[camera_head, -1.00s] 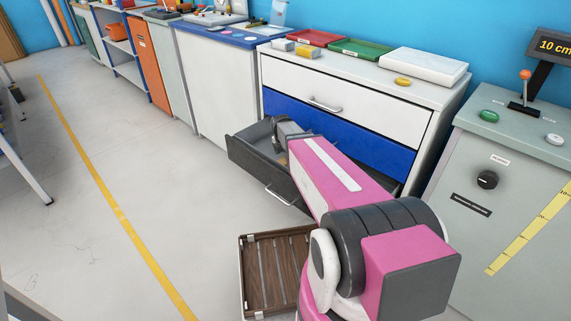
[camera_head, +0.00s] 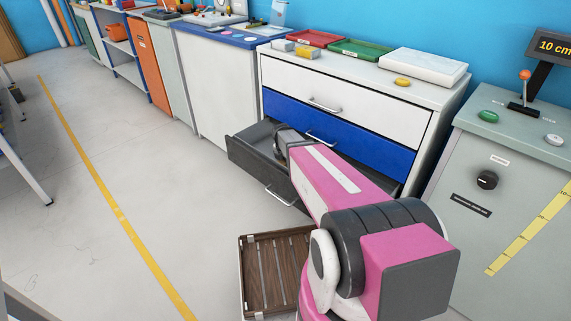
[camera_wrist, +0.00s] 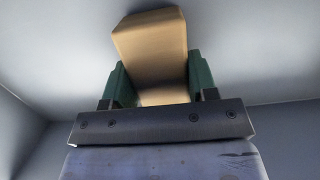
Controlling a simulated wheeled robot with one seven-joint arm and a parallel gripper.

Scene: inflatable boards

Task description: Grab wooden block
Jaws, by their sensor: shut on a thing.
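The wooden block (camera_wrist: 152,48) is light tan and box-shaped. In the wrist view it stands between the two green finger pads of my gripper (camera_wrist: 158,82), which is shut on it. Grey drawer surfaces surround the block and gripper there. In the head view my pink arm reaches into the open dark grey bottom drawer (camera_head: 247,155). The fingertips and the block are hidden from the head view by my arm and the drawer.
The drawer belongs to a white and blue cabinet (camera_head: 345,95). A white slab (camera_head: 423,64), red and green trays (camera_head: 361,48) and small blocks sit on top. A brown slatted case (camera_head: 275,270) lies on the floor by my arm.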

